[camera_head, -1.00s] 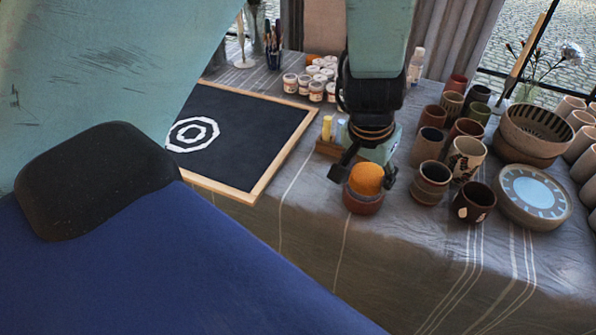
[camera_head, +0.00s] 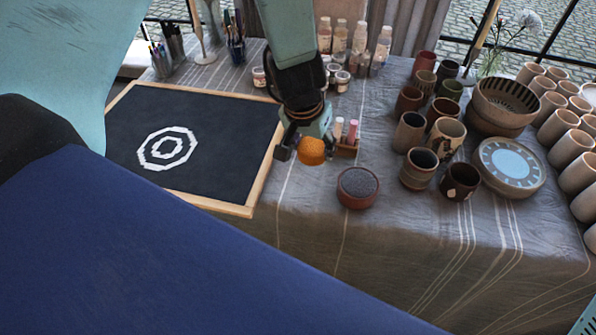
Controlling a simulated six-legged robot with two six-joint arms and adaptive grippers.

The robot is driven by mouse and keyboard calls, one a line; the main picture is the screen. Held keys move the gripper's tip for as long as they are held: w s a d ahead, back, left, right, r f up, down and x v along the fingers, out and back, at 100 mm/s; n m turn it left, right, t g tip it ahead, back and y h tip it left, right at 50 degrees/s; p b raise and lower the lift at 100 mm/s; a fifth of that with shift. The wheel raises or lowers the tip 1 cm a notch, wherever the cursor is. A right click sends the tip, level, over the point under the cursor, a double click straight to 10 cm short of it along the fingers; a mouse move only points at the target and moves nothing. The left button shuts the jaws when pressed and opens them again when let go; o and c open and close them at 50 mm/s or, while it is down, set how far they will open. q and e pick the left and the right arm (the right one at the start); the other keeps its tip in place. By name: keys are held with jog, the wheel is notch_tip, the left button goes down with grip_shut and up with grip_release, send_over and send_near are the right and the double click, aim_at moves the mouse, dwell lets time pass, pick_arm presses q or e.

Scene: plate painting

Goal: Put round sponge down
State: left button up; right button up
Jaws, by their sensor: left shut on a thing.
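The round sponge (camera_head: 311,152) is orange and sits between the fingers of my left gripper (camera_head: 304,143), which is shut on it. The gripper holds it up at the right edge of the wood-framed blackboard (camera_head: 221,134), to the upper left of a small round reddish-brown dish (camera_head: 356,198). The dish has a dark grey, speckled round surface inside. The height of the sponge above the table is hard to tell. My right gripper is not in view.
A small wooden holder (camera_head: 346,149) with chalk-like sticks stands just right of the gripper. Paint jars (camera_head: 342,80) and bottles (camera_head: 382,45) are behind. Cups (camera_head: 419,167) and a blue-centred plate (camera_head: 511,166) crowd the right. The grey-clothed table (camera_head: 312,215) is clear in front.

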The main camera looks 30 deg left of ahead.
aim_at(303, 144)
pick_arm(q)
jog(key=shift+a+f+y+p, duration=0.3)
jog(key=shift+a+f+p, duration=0.45)
jog(key=shift+a+p, duration=0.2)
jog(key=shift+f+b, duration=0.4)
jog(key=shift+b, duration=0.05)
jog(key=f+b, duration=0.1)
jog(key=a+f+b, duration=0.1)
jog(key=f+b, duration=0.1)
jog(key=shift+a+f, duration=0.15)
jog(key=shift+a, duration=0.2)
jog(key=shift+d+f+b, duration=0.7)
jog(key=shift+f+b, duration=0.3)
jog(key=shift+b, duration=0.2)
jog(key=shift+a+f+b, duration=0.45)
jog(key=shift+a+f, duration=0.1)
jog(key=f+b, duration=0.2)
jog(key=b, duration=0.1)
jog(key=shift+d+f, duration=0.4)
jog(key=shift+a, duration=0.35)
jog(key=shift+d+f, duration=0.15)
jog(key=o, duration=0.6)
jog(key=shift+d, duration=0.1)
jog(key=shift+o, duration=2.1)
jog(key=shift+a, duration=0.2)
jog(key=shift+d, duration=0.1)
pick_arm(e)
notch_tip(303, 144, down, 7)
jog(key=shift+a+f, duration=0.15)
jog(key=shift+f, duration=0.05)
